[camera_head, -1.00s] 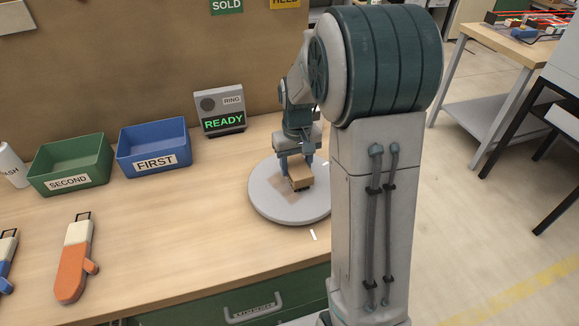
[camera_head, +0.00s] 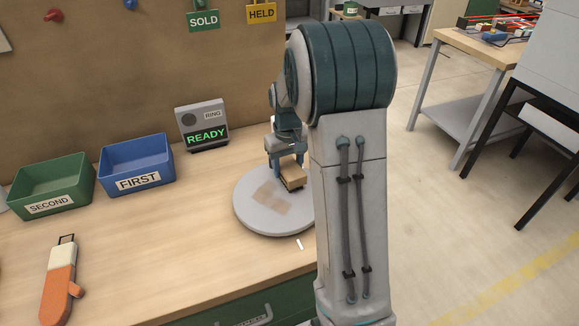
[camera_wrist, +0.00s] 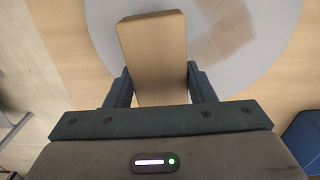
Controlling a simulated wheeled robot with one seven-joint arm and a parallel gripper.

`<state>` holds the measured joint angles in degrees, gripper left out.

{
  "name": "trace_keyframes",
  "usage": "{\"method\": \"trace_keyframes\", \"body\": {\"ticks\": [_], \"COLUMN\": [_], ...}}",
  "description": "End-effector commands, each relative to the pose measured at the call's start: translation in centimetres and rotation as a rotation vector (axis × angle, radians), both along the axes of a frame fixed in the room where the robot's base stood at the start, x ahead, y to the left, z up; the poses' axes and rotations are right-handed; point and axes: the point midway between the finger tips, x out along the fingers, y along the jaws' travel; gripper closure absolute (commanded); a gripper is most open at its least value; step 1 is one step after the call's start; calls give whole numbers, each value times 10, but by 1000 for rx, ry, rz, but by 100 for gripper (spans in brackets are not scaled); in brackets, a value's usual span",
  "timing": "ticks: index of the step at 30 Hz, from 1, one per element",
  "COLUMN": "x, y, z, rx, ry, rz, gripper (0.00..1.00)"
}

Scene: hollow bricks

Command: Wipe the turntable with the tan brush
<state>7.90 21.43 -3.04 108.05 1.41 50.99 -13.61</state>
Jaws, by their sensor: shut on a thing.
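The tan brush (camera_head: 292,176) is a block with dark bristles under it, in the head view. It also fills the upper middle of the wrist view (camera_wrist: 153,45). My gripper (camera_head: 287,167) is shut on the brush, with one finger on each side of it (camera_wrist: 160,85). The round grey turntable (camera_head: 262,218) lies under the brush. The brush is over the turntable's right part. I cannot tell whether the bristles touch it. A brownish smudged patch (camera_head: 270,197) shows on the turntable, left of the brush. My arm hides the turntable's right edge in the head view.
A blue bin marked FIRST (camera_head: 137,164) and a green bin marked SECOND (camera_head: 52,187) stand left. A grey box reading READY (camera_head: 203,126) stands behind the turntable. The bench between is clear.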

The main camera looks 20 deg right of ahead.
Motion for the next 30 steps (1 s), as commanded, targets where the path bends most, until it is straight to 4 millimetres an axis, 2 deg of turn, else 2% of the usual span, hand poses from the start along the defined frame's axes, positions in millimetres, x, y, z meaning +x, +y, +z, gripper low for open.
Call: {"method": "trace_keyframes", "body": {"ticks": [1, 5, 15, 23, 30], "x": [6, 6, -7, -13, -22], "y": [0, 4, 31, 39, 57], "z": [3, 3, 1, 0, -2], "rx": [-2, -2, 0, -1, 0], "ry": [-16, -19, -16, -11, -7], "rz": [-2, -2, 3, 0, 2], "gripper": [79, 79, 79, 79, 79]}}
